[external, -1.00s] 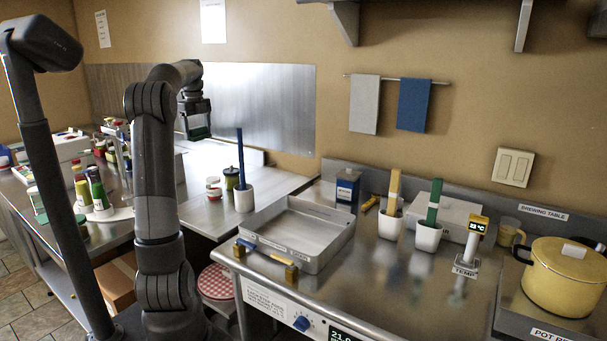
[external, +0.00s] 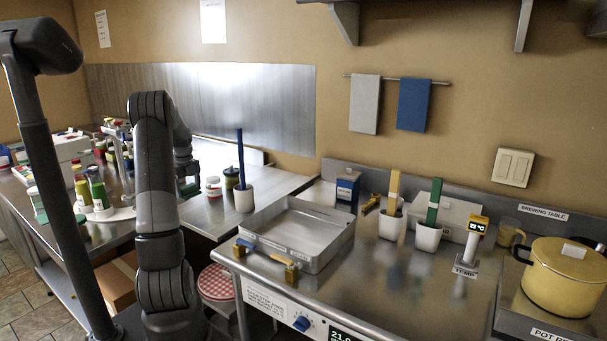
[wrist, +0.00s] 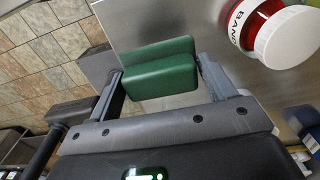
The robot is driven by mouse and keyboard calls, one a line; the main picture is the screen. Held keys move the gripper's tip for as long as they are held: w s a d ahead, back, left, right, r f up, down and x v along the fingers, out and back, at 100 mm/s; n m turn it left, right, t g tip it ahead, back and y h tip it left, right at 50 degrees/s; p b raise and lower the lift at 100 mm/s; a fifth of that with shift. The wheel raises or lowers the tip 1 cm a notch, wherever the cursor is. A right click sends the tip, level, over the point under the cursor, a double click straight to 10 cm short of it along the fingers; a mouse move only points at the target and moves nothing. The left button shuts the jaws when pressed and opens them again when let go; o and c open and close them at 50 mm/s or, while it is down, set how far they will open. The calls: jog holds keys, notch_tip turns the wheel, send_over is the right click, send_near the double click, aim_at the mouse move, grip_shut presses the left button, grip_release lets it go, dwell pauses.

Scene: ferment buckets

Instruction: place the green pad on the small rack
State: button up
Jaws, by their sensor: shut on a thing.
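My gripper (wrist: 160,85) is shut on the green pad (wrist: 160,78), a dark green block with a stepped shape held between the two fingers. In the external view my gripper (external: 190,188) is low over the left steel counter, mostly hidden by my arm, and a bit of dark green shows at its tip. In the wrist view the pad appears close to the counter edge; I cannot tell whether it touches anything. I cannot clearly make out the small rack; a grey block (wrist: 100,64) beside the left finger is partly hidden.
A white-lidded jar with a red band (wrist: 288,35) stands close to the right finger; it also shows in the external view (external: 213,187). A pot with a blue-handled brush (external: 243,198) and a steel tray (external: 318,257) stand further right. Bottles (external: 98,190) crowd the left.

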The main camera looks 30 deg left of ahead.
aim_at(184, 208)
jog(key=a+f, duration=0.1)
jog(key=s+a+f, duration=0.1)
jog(key=a, duration=0.1)
jog(key=shift+a+f, duration=0.2)
jog(key=shift+a, duration=0.1)
jog(key=shift+f, duration=1.9)
jog(key=shift+f, duration=0.15)
jog(key=o, duration=1)
notch_tip(184, 208, up, 12)
jog(key=shift+r, duration=0.2)
